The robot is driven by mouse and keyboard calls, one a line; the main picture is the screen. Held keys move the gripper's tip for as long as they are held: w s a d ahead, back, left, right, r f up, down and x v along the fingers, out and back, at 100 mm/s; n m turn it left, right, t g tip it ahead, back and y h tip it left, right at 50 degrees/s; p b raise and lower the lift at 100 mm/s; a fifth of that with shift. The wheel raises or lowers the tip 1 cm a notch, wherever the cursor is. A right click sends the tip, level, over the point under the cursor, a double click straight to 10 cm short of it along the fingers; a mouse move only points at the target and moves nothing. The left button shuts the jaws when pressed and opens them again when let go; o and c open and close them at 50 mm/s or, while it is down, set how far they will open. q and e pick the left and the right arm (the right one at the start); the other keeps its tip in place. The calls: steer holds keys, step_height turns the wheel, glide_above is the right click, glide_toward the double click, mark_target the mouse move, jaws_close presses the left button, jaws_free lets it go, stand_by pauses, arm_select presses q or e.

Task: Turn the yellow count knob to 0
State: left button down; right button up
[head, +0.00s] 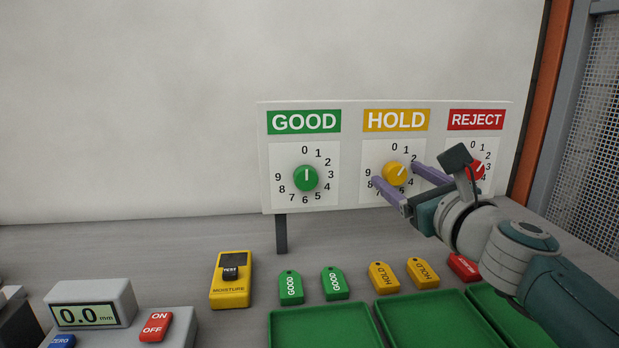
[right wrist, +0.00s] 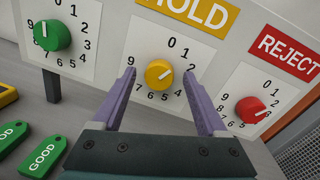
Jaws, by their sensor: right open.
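The yellow knob (head: 396,174) sits on a white numbered dial under the HOLD label (head: 396,120). It also shows in the right wrist view (right wrist: 158,75). Its white pointer line is tilted to the upper right, at about 2; the 0 is at the top of the dial. My right gripper (head: 395,174) is open in front of this dial. In the right wrist view its purple fingers (right wrist: 159,73) stand to either side of the yellow knob, with a gap on both sides. My left gripper is not in view.
The green knob (head: 306,178) points up to 0 on the left; the red knob (head: 478,170) is on the right, partly behind my right gripper. Below the panel lie green tags (head: 291,288), yellow tags (head: 384,278) and green trays (head: 325,325). A moisture meter (head: 231,280) stands left.

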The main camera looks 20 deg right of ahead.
steer(key=shift+c, duration=0.2)
jaws_close()
stand_by(0.5)
